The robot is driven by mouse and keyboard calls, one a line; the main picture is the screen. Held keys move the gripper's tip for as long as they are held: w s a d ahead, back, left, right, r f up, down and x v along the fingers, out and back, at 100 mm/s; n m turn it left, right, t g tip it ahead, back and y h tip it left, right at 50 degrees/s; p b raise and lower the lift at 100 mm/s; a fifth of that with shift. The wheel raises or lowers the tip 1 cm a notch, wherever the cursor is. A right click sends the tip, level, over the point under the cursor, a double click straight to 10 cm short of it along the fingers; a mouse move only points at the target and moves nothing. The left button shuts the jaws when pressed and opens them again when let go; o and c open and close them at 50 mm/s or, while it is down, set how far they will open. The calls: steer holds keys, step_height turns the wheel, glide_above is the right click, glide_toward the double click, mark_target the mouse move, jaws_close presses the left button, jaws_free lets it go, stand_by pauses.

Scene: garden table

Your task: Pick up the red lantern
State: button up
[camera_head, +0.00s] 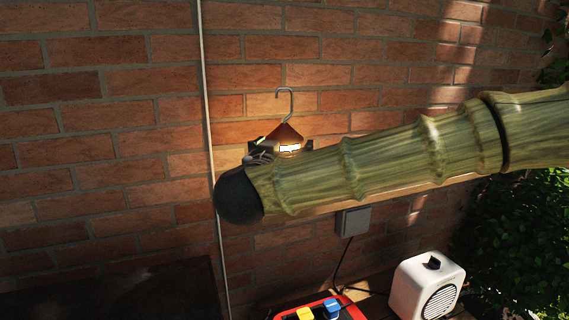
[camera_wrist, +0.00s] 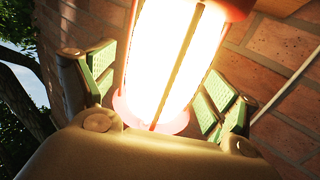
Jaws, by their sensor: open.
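The red lantern (camera_head: 285,134) shows in the head view in front of the brick wall, with a cone-shaped top, a wire hook and a bright light. Its lower part is hidden behind my arm. In the wrist view the lantern (camera_wrist: 158,118) is close up, with a glowing body, a thin dark bar and a reddish rim. My gripper (camera_wrist: 157,88) is open, with green-padded fingers on the left and right of the lantern. I cannot tell whether either finger touches it. In the head view only a small part of my gripper (camera_head: 259,155) shows beside the lantern.
A wooden shelf edge (camera_head: 350,200) shows below my arm. Under it are a grey wall box (camera_head: 352,222) with a cable, a white speaker-like box (camera_head: 413,283) and a red tray (camera_head: 352,311) holding yellow and blue items. Leafy bushes (camera_head: 515,240) stand at the right.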

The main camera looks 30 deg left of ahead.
steer(key=shift+c, duration=0.4)
steer(key=c, duration=1)
steer(key=shift+c, duration=1.1)
steer(key=shift+w+r, duration=0.1)
steer(key=shift+r, duration=0.1)
